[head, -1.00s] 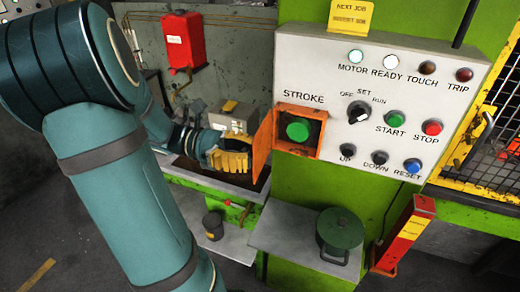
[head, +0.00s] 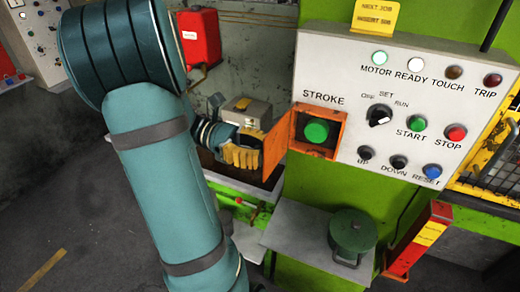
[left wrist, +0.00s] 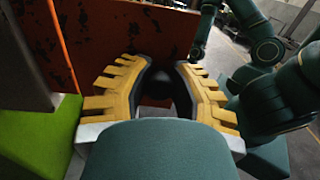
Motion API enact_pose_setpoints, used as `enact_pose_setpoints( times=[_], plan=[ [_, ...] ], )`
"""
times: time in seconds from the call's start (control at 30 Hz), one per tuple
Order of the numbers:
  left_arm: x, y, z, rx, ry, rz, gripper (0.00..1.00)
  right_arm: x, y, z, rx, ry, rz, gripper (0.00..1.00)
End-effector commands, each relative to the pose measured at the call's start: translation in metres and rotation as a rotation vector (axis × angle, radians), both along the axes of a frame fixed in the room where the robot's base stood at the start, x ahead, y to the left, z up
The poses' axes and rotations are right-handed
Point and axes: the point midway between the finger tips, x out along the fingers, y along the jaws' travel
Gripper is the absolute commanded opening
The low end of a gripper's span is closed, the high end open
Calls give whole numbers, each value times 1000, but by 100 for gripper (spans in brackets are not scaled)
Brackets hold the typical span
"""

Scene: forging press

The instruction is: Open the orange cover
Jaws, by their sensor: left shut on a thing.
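The orange cover (head: 277,143) stands swung out from the left side of its orange frame on the control panel. The green STROKE button (head: 315,131) inside the frame is uncovered. My left gripper (head: 256,158) is at the outer face of the cover. In the left wrist view the cover (left wrist: 105,28) fills the background, and my left gripper's yellow fingers (left wrist: 170,75) close around a dark round knob (left wrist: 156,78) on it. The fingertips' exact contact is partly hidden. My right gripper cannot be made out in either view.
The control panel (head: 400,60) carries several lamps, a selector knob and buttons right of the frame. A red box (head: 199,38) hangs on the back wall.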

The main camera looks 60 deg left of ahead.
Motion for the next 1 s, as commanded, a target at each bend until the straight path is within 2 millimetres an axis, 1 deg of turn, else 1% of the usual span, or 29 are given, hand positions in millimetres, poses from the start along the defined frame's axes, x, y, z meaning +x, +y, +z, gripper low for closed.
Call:
enact_pose_setpoints(
  times=[0.03, 0.07, 0.1, 0.13, 0.4, 0.53, 0.67, 0.9, 1.0],
  plan=[
    [0, 0, 1, -1, -4, -1, 29, 0, 0, 0, 0, 0, 0, 47],
    [0, 0, 1, -1, -4, -1, 40, 0, 0, 0, 0, 0, 0, 47],
    [0, 0, 1, 0, -4, -1, 54, 0, 0, 0, 0, 0, 0, 47],
    [0, 0, 1, -1, -3, -1, 56, 0, 0, 0, 0, 0, 0, 47],
    [0, 0, 1, 0, -1, 0, 56, 0, 0, 0, 0, 0, 0, 47],
    [0, 0, 8, 3, -4, 0, 56, 0, 0, 0, 0, 0, 0, 47],
    [0, -1, 27, 5, -8, -2, 56, 0, 0, 0, 0, 0, 0, 47],
    [0, 0, 72, 4, -7, -1, 56, 0, 0, 0, 0, 0, 0, 47],
    [0, 0, 86, 3, -5, -2, 56, 0, 0, 0, 0, 0, 0, 47]
  ],
)
